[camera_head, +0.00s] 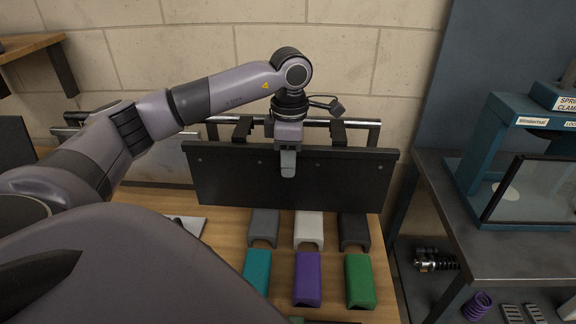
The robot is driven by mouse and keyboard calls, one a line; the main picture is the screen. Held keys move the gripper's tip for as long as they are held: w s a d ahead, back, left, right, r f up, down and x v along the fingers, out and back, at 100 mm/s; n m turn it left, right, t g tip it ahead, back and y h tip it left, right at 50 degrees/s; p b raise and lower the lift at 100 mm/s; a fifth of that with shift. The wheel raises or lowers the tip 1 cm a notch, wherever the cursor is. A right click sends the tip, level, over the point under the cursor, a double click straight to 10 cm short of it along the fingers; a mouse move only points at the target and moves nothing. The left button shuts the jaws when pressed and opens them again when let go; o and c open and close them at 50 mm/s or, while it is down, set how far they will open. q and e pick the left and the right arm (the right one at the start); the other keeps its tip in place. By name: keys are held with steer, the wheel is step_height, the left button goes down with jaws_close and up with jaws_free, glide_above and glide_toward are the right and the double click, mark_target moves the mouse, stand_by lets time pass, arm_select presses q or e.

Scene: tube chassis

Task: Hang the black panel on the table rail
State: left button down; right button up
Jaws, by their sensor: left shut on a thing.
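The black panel (240,182) stands in front of the metal table rail (360,123) at the back of the wooden table. Two dark hooks, the left hook (242,129) and the right hook (338,132), rise from the panel's top edge at the rail. I cannot tell whether they rest over the rail or are apart from it. My left gripper (288,165) is shut on the black panel at the middle of its top edge, one finger showing on the front face. The far finger is hidden. My right gripper is not in view.
Grey, white, teal, purple and green covers, such as the purple cover (307,279), lie in rows on the wooden table (215,229) below the panel. A metal bench (455,235) with a blue press frame (497,140) stands at the right. A brick wall (180,45) closes the back.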

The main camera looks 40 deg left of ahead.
arm_select(q)
steer(key=w+a+f, duration=0.3)
steer(key=w+a, duration=0.4)
steer(key=w, duration=0.2)
steer(key=shift+w+a, duration=0.15)
steer(key=shift+a, duration=0.25)
stand_by(0.7)
steer(key=c, duration=0.9)
jaws_free()
steer(key=shift+b, duration=0.3)
step_height(320, 180, up, 7)
steer(key=shift+r+b, duration=0.1)
steer(key=shift+b, duration=0.25)
